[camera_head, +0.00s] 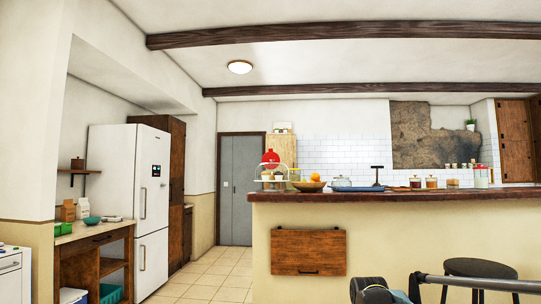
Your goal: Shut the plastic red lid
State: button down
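No open red lid can be made out for certain. A rounded red object (270,157) stands at the left end of the counter, behind or on a wire stand; it is too small to tell what it is. A clear jar with a red top (481,170) stands near the counter's right end, and its top looks seated. Dark grey and blue parts that look like my arm show at the bottom edge, well below the counter top. I cannot make out my gripper's fingers.
A long counter (400,235) with a dark wooden top fills the right half. A stool (480,268) stands before it. A white fridge (128,205) and a wooden shelf unit (95,240) with plastic boxes are at left. Tiled floor (215,277) is open between them.

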aim_at(270, 154)
jog(key=u, duration=0.05)
jog(key=i, duration=1)
jog(key=z, duration=0.05)
